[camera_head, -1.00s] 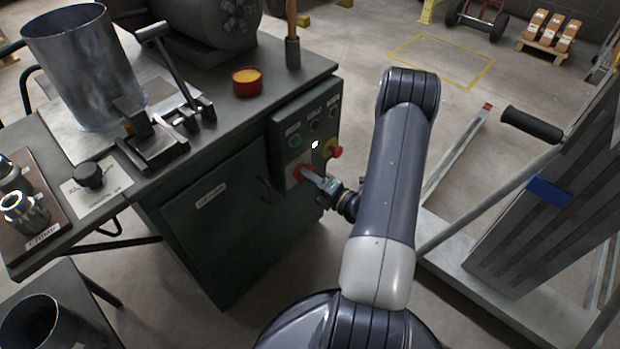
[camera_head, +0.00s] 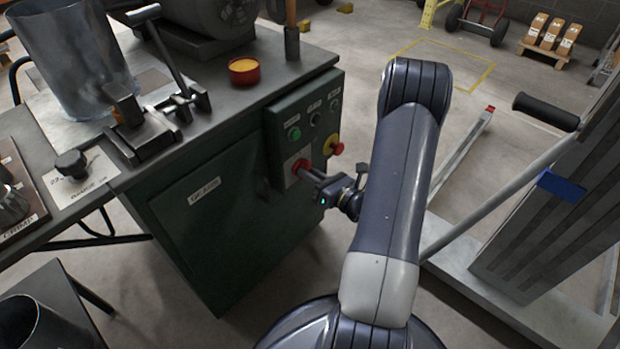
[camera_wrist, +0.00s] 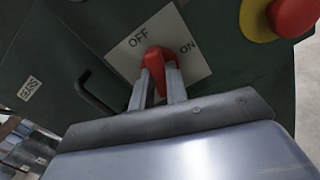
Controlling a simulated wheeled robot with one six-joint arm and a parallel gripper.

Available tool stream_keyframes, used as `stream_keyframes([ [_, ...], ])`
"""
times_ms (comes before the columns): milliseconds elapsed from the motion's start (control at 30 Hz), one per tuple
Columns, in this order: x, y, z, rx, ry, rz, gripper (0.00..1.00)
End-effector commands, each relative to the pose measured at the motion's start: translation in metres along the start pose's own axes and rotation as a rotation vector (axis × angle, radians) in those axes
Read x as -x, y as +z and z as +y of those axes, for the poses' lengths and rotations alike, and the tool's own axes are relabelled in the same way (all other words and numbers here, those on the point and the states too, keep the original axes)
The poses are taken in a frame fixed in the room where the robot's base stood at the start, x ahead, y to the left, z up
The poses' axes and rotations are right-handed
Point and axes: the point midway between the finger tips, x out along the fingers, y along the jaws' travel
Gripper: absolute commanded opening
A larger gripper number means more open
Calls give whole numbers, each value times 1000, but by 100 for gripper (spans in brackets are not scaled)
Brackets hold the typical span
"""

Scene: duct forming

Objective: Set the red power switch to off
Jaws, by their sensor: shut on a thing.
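The red power switch (camera_wrist: 157,58) is a red knob on a white plate (camera_wrist: 190,38) marked OFF at the left and ON at the right in the wrist view. The plate sits on the green cabinet's control panel, and the switch also shows in the head view (camera_head: 300,167). My gripper (camera_wrist: 161,76) is shut on the switch, one finger on each side of it. In the head view my gripper (camera_head: 308,173) reaches the panel from the right. The fingers hide the knob's lower part, and I cannot tell exactly which mark it points to.
A red emergency button on a yellow base (camera_head: 334,147) is close to the right of the switch; it also shows in the wrist view (camera_wrist: 290,15). A green button (camera_head: 293,133) is above. A cabinet door handle (camera_wrist: 97,95) is to the left. Open floor lies right of the cabinet.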

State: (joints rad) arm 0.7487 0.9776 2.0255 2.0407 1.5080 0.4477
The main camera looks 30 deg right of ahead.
Motion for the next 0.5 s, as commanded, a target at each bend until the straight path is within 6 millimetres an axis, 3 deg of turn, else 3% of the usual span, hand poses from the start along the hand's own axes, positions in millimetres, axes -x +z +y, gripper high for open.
stream_keyframes([
  [500, 0, -2, -1, 299, -1, 1, 0],
])
